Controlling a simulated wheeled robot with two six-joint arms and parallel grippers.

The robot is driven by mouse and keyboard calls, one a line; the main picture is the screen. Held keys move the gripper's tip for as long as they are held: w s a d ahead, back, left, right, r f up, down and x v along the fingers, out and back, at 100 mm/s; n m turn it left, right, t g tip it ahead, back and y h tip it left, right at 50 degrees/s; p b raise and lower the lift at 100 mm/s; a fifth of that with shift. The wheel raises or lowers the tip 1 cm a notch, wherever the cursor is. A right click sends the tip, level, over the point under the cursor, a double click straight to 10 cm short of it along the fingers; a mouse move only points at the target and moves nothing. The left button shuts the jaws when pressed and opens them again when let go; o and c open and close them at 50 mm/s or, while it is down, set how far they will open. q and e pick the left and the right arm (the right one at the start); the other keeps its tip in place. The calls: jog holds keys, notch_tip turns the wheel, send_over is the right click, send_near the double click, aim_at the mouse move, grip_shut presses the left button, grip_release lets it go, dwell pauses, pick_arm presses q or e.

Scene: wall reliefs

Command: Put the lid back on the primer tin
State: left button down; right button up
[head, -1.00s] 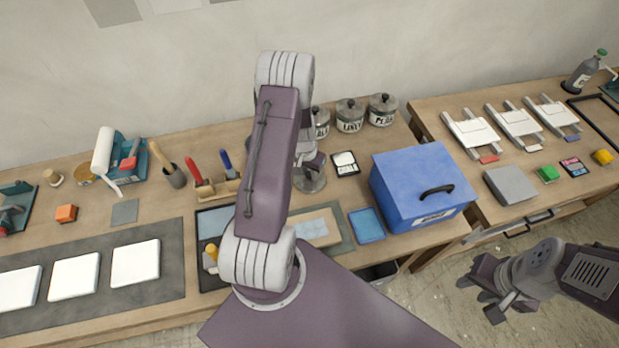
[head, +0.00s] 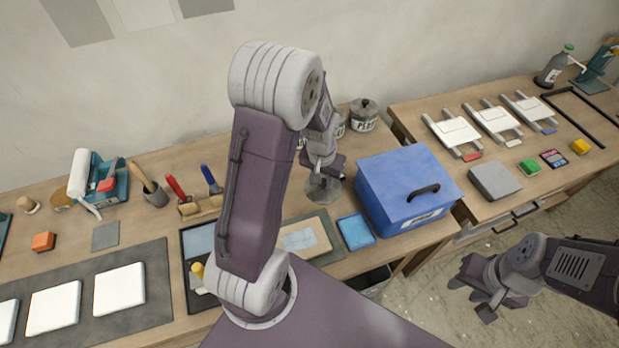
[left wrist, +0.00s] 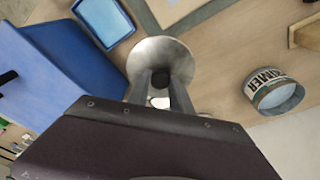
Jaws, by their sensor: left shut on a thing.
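My left gripper (head: 323,172) is shut on the lid's knob. The lid (head: 324,190) is a round grey metal disc, left of the blue box in the head view; in the left wrist view the lid (left wrist: 158,58) shows beyond the fingers. The primer tin (left wrist: 275,92) stands on the bench at the right of the left wrist view, apart from the lid. It has an open top, a greyish-blue inside and a PRIMER label. My right gripper (head: 474,292) is open and empty, over the floor.
The blue box (head: 405,185) with a black handle stands close right of the lid. A blue tray (head: 356,231) lies in front. A lidded jar (head: 364,114) stands behind; others are partly hidden by my arm. A grey mat (head: 150,300) with white tiles lies at left.

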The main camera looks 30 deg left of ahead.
pick_arm(q)
jog(key=shift+s+d+r, duration=0.1)
jog(key=shift+d+r, duration=0.1)
jog(key=shift+d, duration=0.15)
jog(key=shift+r, duration=0.15)
jog(key=w, duration=0.1)
jog(key=w+r, duration=0.1)
jog(key=w, duration=0.1)
jog(key=shift+w+a+r+m, duration=0.1)
jog(key=shift+a+r+m, duration=0.2)
jog(key=shift+a+m, duration=0.1)
jog(key=w+a+r+n+p, duration=0.1)
jog(key=w+a+r+p, duration=0.1)
jog(key=a, duration=0.5)
jog(key=w+a+r+n+p, duration=0.2)
jog(key=w+a+p, duration=0.1)
jog(key=a, duration=0.5)
jog(key=s+a+f+n+p, duration=0.1)
jog(key=s+a+n+p, duration=0.1)
jog(key=s+a, duration=0.45)
jog(key=s+a+n+p, duration=0.2)
jog(key=s+a, duration=0.1)
jog(key=a, duration=0.6)
notch_tip(320, 180, down, 7)
jog(key=b, duration=0.5)
jog(key=shift+w+y, duration=0.25)
jog(key=shift+y, duration=0.15)
